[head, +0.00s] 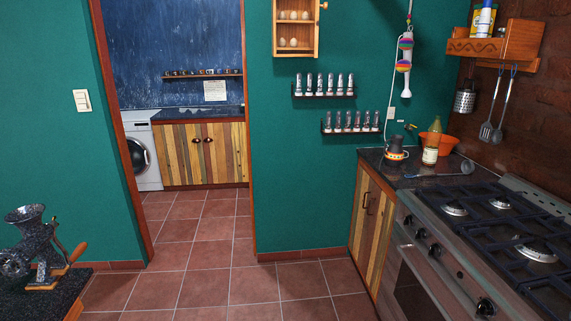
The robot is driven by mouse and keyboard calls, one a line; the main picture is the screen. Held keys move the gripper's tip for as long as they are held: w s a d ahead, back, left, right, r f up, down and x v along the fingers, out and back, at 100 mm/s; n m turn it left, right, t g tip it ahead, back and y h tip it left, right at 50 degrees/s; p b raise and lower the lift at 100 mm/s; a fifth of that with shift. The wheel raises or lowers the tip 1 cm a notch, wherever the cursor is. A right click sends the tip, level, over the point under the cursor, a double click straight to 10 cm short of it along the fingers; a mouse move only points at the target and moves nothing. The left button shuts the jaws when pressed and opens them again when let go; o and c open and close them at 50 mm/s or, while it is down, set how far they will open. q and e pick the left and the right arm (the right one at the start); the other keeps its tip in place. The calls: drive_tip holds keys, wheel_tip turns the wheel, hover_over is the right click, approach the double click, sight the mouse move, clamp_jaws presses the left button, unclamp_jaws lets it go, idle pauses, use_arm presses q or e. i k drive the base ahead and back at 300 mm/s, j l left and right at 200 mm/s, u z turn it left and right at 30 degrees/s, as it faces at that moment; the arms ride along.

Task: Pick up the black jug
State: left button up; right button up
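The black jug (394,146) stands upright on the dark countertop (400,181) in the far right corner of the room. A light cup or bowl with a coloured band (394,157) is at its lower part, and I cannot tell whether it is in front of the jug or part of it. Neither of my grippers is in the head view.
Beside the jug are a bottle (431,149), an orange bowl (446,143) and a ladle (466,167). A stove (481,235) stands in front of the counter, to the right. A grinder (38,245) sits on a dark surface at lower left. The tiled floor (230,283) between is clear.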

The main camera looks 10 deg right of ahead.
sight(394, 153)
drive_tip(key=i+z, duration=0.15)
drive_tip(key=i, duration=0.35)
drive_tip(key=i+j+z, duration=0.2)
drive_tip(key=i, duration=0.3)
drive_tip(key=i+j+z, duration=0.15)
drive_tip(key=i, duration=0.35)
drive_tip(key=i+j+z, duration=0.1)
drive_tip(key=i+z, duration=0.3)
drive_tip(key=i+j+z, duration=0.15)
drive_tip(key=z, duration=0.2)
drive_tip(key=i+j+z, duration=0.2)
drive_tip(key=j+z, duration=0.2)
